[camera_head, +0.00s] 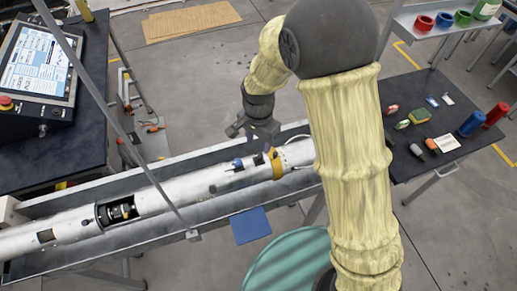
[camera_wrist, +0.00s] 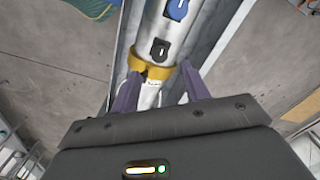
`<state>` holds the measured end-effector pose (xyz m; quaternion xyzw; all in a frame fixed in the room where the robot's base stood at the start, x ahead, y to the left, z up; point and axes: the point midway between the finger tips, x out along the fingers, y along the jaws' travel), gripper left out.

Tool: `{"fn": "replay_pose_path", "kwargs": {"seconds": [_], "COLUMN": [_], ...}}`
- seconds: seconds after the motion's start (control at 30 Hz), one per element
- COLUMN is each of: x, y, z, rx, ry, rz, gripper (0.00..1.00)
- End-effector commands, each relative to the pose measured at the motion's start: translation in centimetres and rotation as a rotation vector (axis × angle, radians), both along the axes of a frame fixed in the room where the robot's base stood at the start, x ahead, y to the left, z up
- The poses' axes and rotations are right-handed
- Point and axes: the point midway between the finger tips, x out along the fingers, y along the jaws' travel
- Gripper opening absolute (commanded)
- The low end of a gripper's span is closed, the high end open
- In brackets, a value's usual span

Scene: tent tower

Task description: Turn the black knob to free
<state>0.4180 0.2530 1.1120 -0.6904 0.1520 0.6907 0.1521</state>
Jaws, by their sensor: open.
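The black knob (camera_wrist: 160,49) sits on the white tube (camera_wrist: 152,28) in the wrist view, just beyond a yellow band (camera_wrist: 139,67). A pale mark on the knob runs roughly along the tube. A blue knob (camera_wrist: 177,9) is farther along the tube. My gripper (camera_wrist: 160,70) is open and empty, its two fingers spread to either side of the tube near the yellow band, short of the black knob. In the head view my gripper (camera_head: 254,132) is at the far side of the tube (camera_head: 185,190), near the yellow band (camera_head: 277,164). Contact with the tube cannot be told.
The tube lies in a long grey trough (camera_head: 155,228). A thin grey post (camera_head: 125,125) crosses the left. A control screen (camera_head: 38,62) stands on a dark table at left. A dark table (camera_head: 410,95) at right holds several small items. A blue panel (camera_head: 250,226) is at the trough's near side.

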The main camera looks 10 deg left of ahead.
Motion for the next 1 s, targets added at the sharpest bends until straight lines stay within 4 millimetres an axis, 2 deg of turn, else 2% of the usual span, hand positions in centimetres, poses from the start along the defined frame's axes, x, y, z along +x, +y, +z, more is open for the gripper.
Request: {"fn": "replay_pose_path", "kwargs": {"seconds": [0.2, 0.33, 0.5, 0.73, 0.77, 0.9, 1.0], "x": [-0.1, -0.1, -0.1, 0.0, 0.0, 0.0, 0.0], "y": [0.0, 0.0, 0.0, 0.0, 0.0, 0.0, 0.0], "z": [-3.4, -5.0, -5.9, -6.0, -6.0, -5.9, -5.9], "rx": [-0.002, -0.002, 0.000, 0.000, 0.000, 0.000, 0.001], "ry": [0.004, 0.003, 0.001, 0.000, 0.000, 0.000, 0.000], "rz": [0.001, 0.000, 0.000, 0.000, 0.000, 0.001, 0.001], "gripper": [0.46, 0.46, 0.46, 0.46, 0.44, 0.16, 0.01]}}
